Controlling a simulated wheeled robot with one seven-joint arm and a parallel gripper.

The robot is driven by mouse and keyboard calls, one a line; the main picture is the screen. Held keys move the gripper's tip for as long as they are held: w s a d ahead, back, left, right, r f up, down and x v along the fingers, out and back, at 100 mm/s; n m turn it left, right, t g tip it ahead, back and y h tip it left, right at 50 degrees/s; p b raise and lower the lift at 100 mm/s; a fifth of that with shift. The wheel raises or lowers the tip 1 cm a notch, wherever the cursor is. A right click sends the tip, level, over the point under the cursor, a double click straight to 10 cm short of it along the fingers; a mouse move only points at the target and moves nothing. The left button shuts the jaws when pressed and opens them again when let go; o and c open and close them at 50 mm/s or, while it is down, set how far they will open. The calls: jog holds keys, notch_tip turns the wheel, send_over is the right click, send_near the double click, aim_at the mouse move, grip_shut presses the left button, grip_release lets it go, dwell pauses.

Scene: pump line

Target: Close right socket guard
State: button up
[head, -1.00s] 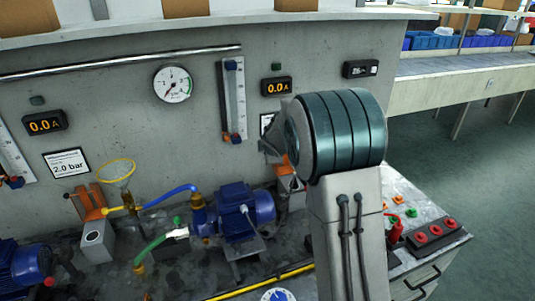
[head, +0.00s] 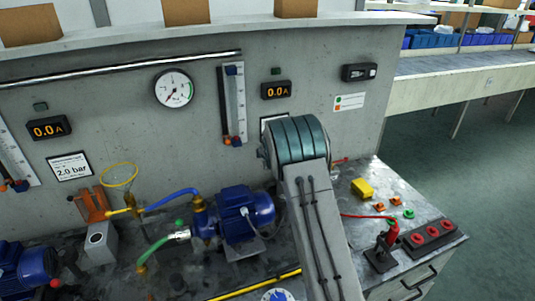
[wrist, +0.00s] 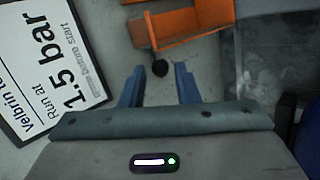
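In the wrist view, the orange right socket guard (wrist: 185,32) shows at the top, with a black round knob (wrist: 160,68) at its near end. A grey metal block (wrist: 268,50), seemingly the socket, is to its right. My gripper (wrist: 158,84) is open, with its two blue fingers on either side of the line to the knob. The knob appears just beyond the fingertips, and nothing is held. In the head view my arm hides the gripper and the right guard. The left guard (head: 93,204) stands raised behind its grey socket block (head: 99,242).
A blue pump (head: 245,212) is left of my arm. To the right are a yellow block (head: 362,189), a red-handled lever (head: 382,250) and a red-button panel (head: 432,236).

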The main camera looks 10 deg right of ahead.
jog(key=shift+w+f, duration=0.25)
grip_shut()
jog(key=shift+f, duration=0.1)
jog(key=shift+f+b, duration=0.1)
jog(key=shift+b, duration=0.55)
